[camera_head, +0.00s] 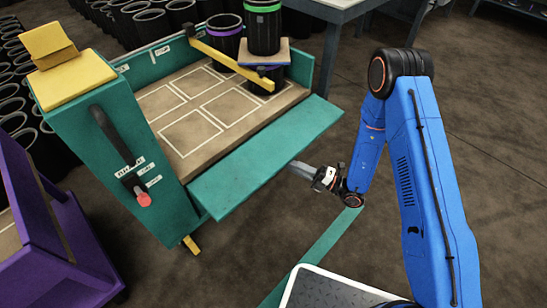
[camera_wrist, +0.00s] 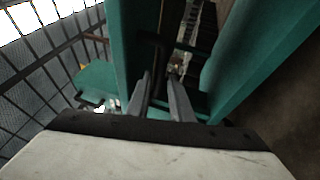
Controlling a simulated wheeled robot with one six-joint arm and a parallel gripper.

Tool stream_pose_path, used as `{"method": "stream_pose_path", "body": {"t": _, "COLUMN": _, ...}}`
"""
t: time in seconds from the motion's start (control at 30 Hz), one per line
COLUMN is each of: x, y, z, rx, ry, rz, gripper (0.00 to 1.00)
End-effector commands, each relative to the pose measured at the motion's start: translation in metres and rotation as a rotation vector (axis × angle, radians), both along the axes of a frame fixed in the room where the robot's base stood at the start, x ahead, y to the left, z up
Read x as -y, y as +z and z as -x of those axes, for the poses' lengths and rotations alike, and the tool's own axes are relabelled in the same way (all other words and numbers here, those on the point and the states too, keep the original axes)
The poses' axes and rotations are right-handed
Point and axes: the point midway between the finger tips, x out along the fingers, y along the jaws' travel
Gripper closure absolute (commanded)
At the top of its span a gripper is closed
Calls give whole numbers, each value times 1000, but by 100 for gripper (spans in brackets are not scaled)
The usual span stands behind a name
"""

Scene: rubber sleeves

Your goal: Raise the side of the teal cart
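The teal cart (camera_head: 62,118) stands at left in the head view. Its near side panel (camera_head: 262,160) is folded down and slopes outward, low along the cart's near edge. My gripper (camera_head: 296,166) is at the panel's outer edge, near its middle. In the wrist view the two grey fingers (camera_wrist: 160,80) are apart, with a dark gap between them. Teal surfaces (camera_wrist: 255,60) lie close on both sides of them. I cannot tell whether a finger touches the panel or is under it.
On the cart's bed (camera_head: 185,90), black bins (camera_head: 263,30) stand at the back right behind a yellow bar (camera_head: 232,62). A red-tipped lever (camera_head: 143,198) is on the teal end wall. A purple cart (camera_head: 50,235) is at lower left. Open floor (camera_head: 490,110) lies to the right.

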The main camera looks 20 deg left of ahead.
Motion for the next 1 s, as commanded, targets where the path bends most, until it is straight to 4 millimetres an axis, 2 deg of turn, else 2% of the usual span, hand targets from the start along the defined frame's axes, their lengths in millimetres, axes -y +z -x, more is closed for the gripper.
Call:
{"method": "stream_pose_path", "body": {"t": 0.3, "x": -52, "y": 12, "z": 2, "rx": 2, "ry": 4, "rz": -1, "gripper": 80}}
{"method": "stream_pose_path", "body": {"t": 0.5, "x": -73, "y": 16, "z": 1, "rx": 1, "ry": 2, "rz": -1, "gripper": 80}}
{"method": "stream_pose_path", "body": {"t": 0.93, "x": -79, "y": 17, "z": 1, "rx": -1, "ry": 0, "rz": 0, "gripper": 80}}
{"method": "stream_pose_path", "body": {"t": 1.0, "x": -79, "y": 17, "z": 1, "rx": -1, "ry": 0, "rz": 0, "gripper": 97}}
